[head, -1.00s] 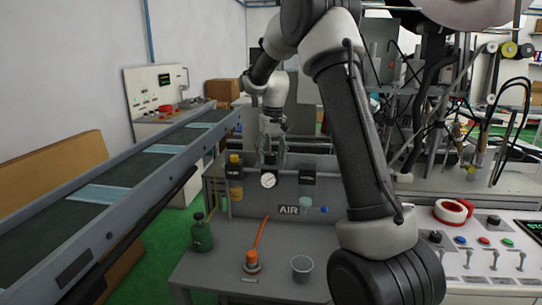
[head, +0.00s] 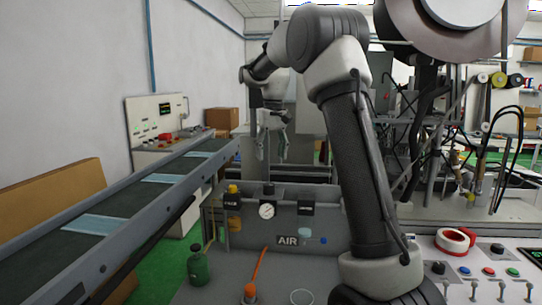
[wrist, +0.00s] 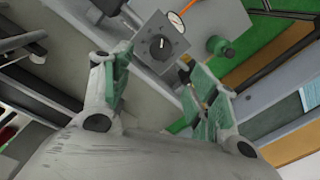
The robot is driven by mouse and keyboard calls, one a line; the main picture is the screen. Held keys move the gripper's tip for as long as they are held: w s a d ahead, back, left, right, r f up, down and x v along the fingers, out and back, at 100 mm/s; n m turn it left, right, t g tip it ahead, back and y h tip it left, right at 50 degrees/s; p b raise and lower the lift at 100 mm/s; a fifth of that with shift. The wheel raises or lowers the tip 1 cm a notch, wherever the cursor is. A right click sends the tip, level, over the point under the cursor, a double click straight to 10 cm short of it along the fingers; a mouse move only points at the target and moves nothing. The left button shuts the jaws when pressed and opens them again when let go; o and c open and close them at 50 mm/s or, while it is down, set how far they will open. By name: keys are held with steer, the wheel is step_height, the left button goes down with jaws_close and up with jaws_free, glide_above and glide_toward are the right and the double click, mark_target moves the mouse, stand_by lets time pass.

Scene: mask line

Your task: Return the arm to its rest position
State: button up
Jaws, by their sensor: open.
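My gripper (head: 271,150) hangs at the end of my arm, pointing down, above and behind the grey air panel (head: 341,240). It is open, with nothing between its fingers. In the wrist view my gripper (wrist: 160,92) shows its two green-padded fingers spread apart. Past them lie a grey box with a round dark knob (wrist: 160,46) and the edge of a white gauge (wrist: 176,21).
The conveyor (head: 130,205) carrying pale blue masks (head: 95,224) runs along the left. A green bottle (head: 198,266) and an orange hose (head: 258,266) are at the front bench. A red-and-white tape roll (head: 455,241) lies by the control panel at right. A large machine fills the right.

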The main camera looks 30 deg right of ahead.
step_height(320, 180, down, 4)
steer(key=s, duration=0.3)
steer(key=s+a+t, duration=0.1)
steer(key=s+t, duration=0.1)
steer(key=s, duration=1.4)
steer(key=s+a+r+n+t, duration=0.1)
steer(key=s+t, duration=0.1)
steer(key=s, duration=1.5)
steer(key=shift+a+r+h, duration=0.25)
steer(key=shift+h, duration=0.05)
